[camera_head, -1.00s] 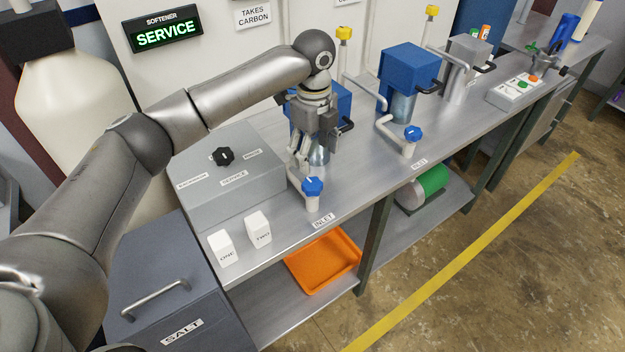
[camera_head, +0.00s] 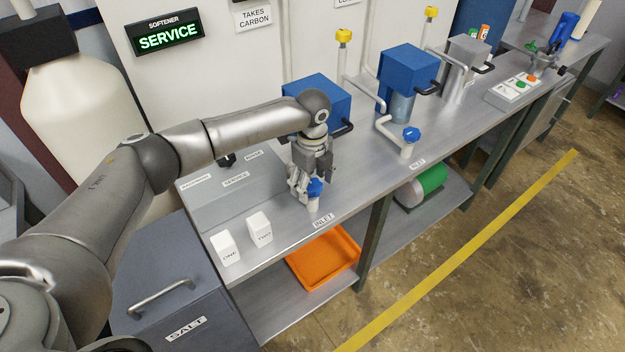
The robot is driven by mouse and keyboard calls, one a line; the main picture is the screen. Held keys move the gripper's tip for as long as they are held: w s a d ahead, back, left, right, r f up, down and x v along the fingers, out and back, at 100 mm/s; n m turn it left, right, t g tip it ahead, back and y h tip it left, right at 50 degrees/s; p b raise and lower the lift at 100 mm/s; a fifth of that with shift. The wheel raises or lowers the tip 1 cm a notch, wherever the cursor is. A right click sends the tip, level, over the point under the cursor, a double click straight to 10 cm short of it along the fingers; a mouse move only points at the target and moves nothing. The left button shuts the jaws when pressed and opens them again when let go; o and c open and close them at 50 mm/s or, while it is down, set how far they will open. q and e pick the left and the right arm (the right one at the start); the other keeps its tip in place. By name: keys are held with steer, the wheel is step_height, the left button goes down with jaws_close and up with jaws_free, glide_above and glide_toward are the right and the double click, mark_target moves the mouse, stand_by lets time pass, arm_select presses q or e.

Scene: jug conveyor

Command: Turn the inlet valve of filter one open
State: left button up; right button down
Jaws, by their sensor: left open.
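The nearer inlet valve has a blue knob (camera_head: 315,186) on a grey pipe stub above an INLET label (camera_head: 323,220). My left gripper (camera_head: 306,190) points down and is open right at this knob. The fingers are beside or around it; I cannot tell whether they touch it. The nearer blue filter head (camera_head: 317,95) stands behind, partly covered by my wrist. A second inlet valve with a blue knob (camera_head: 411,134) stands further right, before the second blue filter head (camera_head: 408,67). No filter number is readable on either head. My right gripper is not in view.
White blocks marked ONE (camera_head: 226,248) and TWO (camera_head: 260,229) stand at the near bench edge. A grey labelled box (camera_head: 215,205) lies left of my gripper, its black knob mostly hidden. An orange tray (camera_head: 323,258) is on the shelf below. Bench between the two valves is mostly clear.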

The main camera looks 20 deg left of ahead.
arm_select(q)
steer(key=shift+c, duration=0.2)
steer(key=c, duration=1)
